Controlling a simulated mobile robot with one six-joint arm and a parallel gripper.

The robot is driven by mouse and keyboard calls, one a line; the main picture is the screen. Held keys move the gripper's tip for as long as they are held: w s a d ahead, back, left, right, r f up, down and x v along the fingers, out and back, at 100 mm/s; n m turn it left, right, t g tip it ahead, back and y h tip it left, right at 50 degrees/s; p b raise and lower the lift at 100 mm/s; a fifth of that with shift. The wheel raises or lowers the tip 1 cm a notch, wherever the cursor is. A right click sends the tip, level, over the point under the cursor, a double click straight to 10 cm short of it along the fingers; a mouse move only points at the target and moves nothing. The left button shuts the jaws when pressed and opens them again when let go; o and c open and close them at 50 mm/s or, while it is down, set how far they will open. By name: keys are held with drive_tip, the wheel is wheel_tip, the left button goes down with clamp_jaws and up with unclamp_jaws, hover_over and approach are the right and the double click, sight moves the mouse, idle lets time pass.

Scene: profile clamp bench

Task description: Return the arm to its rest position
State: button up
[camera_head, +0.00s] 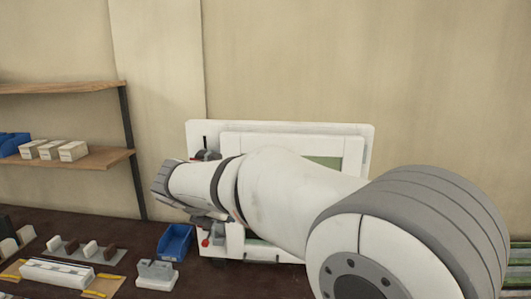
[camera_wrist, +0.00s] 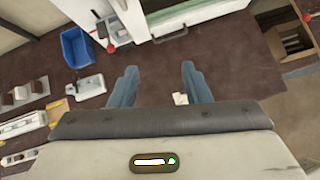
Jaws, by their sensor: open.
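My gripper (camera_wrist: 157,86) shows in the wrist view with its two blue-grey fingers spread apart. It is open, and nothing is held between the fingers. The dark brown bench top lies below it. A small pale piece (camera_wrist: 180,99) shows beside the right finger; I cannot tell what it is. In the head view my arm (camera_head: 290,190) reaches across the middle and hides much of the white clamp frame (camera_head: 280,127) behind it. The gripper's fingers are hidden in the head view.
A blue bin (camera_head: 175,242) and a grey-white block fixture (camera_head: 156,274) stand on the bench left of my arm. A white profile piece (camera_head: 58,273) lies further left. A shelf (camera_head: 70,158) with white boxes is on the left. A red-knobbed clamp (camera_wrist: 107,36) is near the frame.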

drive_tip(key=s+d+f+m+g+b, duration=0.2)
drive_tip(key=s+d+f+m, duration=0.15)
drive_tip(key=d+m, duration=0.45)
drive_tip(key=s+d+f+m+g+b, duration=0.1)
drive_tip(key=s+d+f+m, duration=0.1)
drive_tip(key=s+d+m, duration=0.6)
drive_tip(key=s+d+f+m+g+y+b, duration=0.2)
drive_tip(key=s+d+f+m+b, duration=0.1)
drive_tip(key=s+d+f+m, duration=0.6)
drive_tip(key=s+d+m, duration=0.1)
drive_tip(key=s+m, duration=0.2)
drive_tip(key=m, duration=0.3)
drive_tip(key=shift+s+d+f+m+y, duration=0.15)
drive_tip(key=shift+s+f+m+y, duration=0.15)
drive_tip(key=shift+m, duration=0.1)
